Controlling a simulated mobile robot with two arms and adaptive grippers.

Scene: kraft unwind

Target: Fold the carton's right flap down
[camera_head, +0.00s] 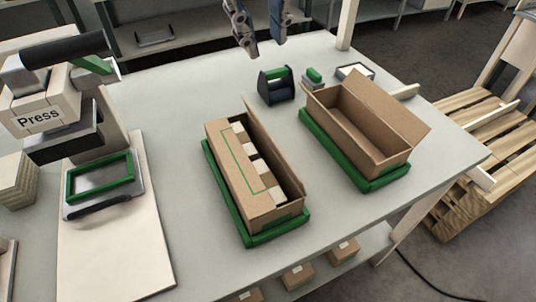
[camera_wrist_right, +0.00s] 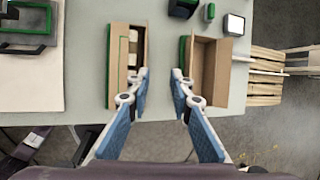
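The filled carton (camera_head: 232,172) sits in a green tray (camera_head: 225,203) on the table. Its left flap, with a green printed line, lies folded inward over part of the opening. Its right flap (camera_head: 268,145) stands up along the right side. Several pale boxes (camera_head: 252,158) show in the gap between. In the wrist view the same carton (camera_wrist_right: 118,75) is ahead and left of the fingers. My right gripper (camera_head: 262,28) hangs at the top of the head view, open and empty, apart from the carton. It also shows in the wrist view (camera_wrist_right: 161,72). My left gripper is not in view.
A second, open, empty-looking carton (camera_head: 345,125) stands in a green tray (camera_head: 335,157) to the right. A press (camera_head: 60,110) stands at the left. A dark caddy (camera_head: 277,88) and a small framed pad (camera_head: 355,72) are at the back. A wooden pallet (camera_head: 490,150) lies beyond the table's right edge.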

